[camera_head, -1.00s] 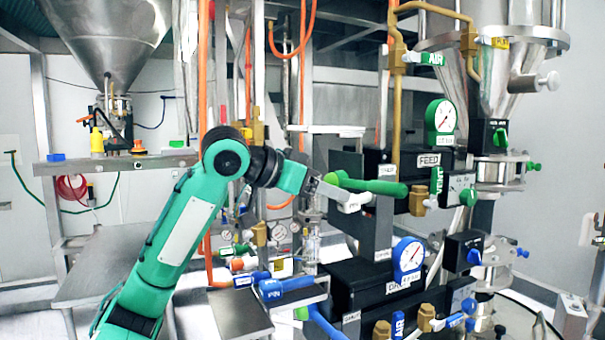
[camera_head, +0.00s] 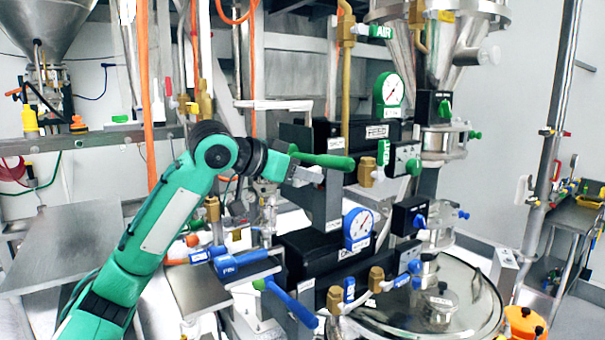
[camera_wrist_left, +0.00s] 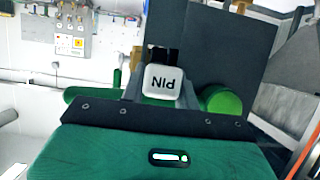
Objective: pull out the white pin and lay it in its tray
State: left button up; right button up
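The white pin (camera_head: 309,176) sits at the black upper block of the sifter, beside the green handle. In the left wrist view its white head (camera_wrist_left: 163,82) shows the word PIN upside down. My left gripper (camera_head: 297,173) reaches in from the left, and its grey fingers stand on both sides of the white head, seemingly touching it. The pin's shaft is hidden. A grey metal tray (camera_head: 200,292) lies lower left of the gripper; I cannot tell if it is the pin's tray. My right gripper is out of view.
The green handle (camera_head: 325,161) is close to my gripper. Gauges and brass valves crowd the right. An orange hose (camera_head: 146,90) hangs behind my arm. A bare metal table (camera_head: 70,240) stands left.

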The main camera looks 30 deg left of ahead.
pick_arm(q)
jog(key=shift+c, duration=1.2)
jog(key=shift+s+a, duration=0.15)
jog(key=shift+s, duration=0.1)
jog(key=shift+s+a, duration=0.15)
jog(key=shift+s, duration=0.25)
jog(key=shift+s+a+b, duration=0.2)
jog(key=shift+s+b, duration=0.1)
jog(key=shift+s, duration=0.2)
jog(key=shift+s+a, duration=0.1)
jog(key=shift+s, duration=0.15)
jog(key=shift+s+a+b, duration=0.2)
jog(key=shift+s+b, duration=0.05)
jog(key=shift+s, duration=0.25)
jog(key=shift+s+a+b, duration=0.2)
jog(key=shift+s+b, duration=0.05)
jog(key=shift+s, duration=0.2)
jog(key=shift+s+a+b, duration=0.25)
jog(key=shift+s+b, duration=0.05)
jog(key=shift+s, duration=0.25)
jog(key=shift+s+a+b, duration=0.2)
jog(key=shift+s+b, duration=0.05)
jog(key=shift+s, duration=0.25)
jog(key=shift+s+a+b, duration=0.3)
jog(key=shift+s+b, duration=0.1)
jog(key=shift+s, duration=0.35)
